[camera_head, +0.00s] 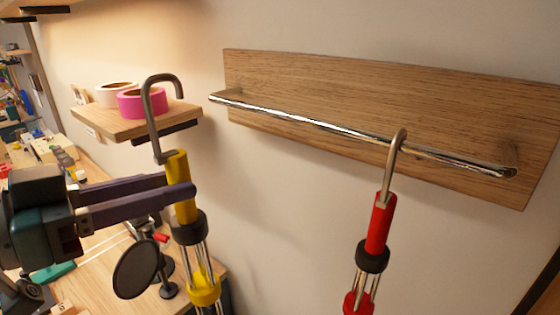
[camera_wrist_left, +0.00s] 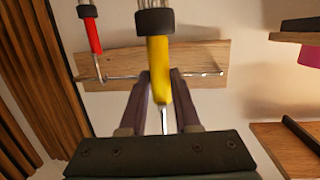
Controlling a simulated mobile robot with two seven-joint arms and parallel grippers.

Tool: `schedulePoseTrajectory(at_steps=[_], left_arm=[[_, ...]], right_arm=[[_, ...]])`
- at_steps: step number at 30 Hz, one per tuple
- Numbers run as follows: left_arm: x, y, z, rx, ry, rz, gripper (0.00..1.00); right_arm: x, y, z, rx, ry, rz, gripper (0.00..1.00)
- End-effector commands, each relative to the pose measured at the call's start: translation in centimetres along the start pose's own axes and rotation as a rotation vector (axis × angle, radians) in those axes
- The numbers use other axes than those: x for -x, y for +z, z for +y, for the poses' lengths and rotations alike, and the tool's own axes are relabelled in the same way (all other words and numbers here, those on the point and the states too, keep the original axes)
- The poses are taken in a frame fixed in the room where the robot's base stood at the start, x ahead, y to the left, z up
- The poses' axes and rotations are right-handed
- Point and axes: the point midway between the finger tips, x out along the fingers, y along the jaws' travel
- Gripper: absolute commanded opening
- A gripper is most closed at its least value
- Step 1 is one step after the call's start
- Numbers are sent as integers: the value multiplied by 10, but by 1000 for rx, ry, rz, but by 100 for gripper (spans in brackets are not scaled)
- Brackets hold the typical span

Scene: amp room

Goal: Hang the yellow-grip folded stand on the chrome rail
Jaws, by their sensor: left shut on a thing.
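The yellow-grip folded stand (camera_head: 179,207) hangs upright in my left gripper (camera_head: 183,190), which is shut on its yellow grip. Its grey hook stands above the fingers, left of the chrome rail (camera_head: 320,125) and apart from it in the head view. In the left wrist view the yellow grip (camera_wrist_left: 158,68) lies between the fingers (camera_wrist_left: 160,85), with the rail (camera_wrist_left: 120,77) behind. The rail is fixed to a wooden board (camera_head: 400,95) on the wall. My right gripper is in neither view.
A red-grip stand (camera_head: 378,225) hangs by its hook on the right part of the rail. A small shelf (camera_head: 125,122) with a pink tape roll (camera_head: 143,103) and a white one (camera_head: 115,94) is behind the held hook. The rail's left part is free.

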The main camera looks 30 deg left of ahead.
Motion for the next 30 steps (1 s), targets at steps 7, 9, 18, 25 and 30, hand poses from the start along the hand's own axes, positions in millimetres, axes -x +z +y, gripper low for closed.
schedulePoseTrajectory(at_steps=[7, 9, 18, 25, 30], left_arm=[[12, 32, -17, 20, -119, 3, 0], [12, 34, -18, 21, -128, 3, 0], [-6, 29, -20, 20, -126, 6, 0], [-25, 26, -23, 20, -127, 7, 0], [-39, 24, -24, 20, -126, 7, 0]], right_arm=[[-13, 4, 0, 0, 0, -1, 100], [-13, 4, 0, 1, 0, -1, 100], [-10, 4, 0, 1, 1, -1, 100], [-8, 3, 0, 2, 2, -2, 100], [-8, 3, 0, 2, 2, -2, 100]])
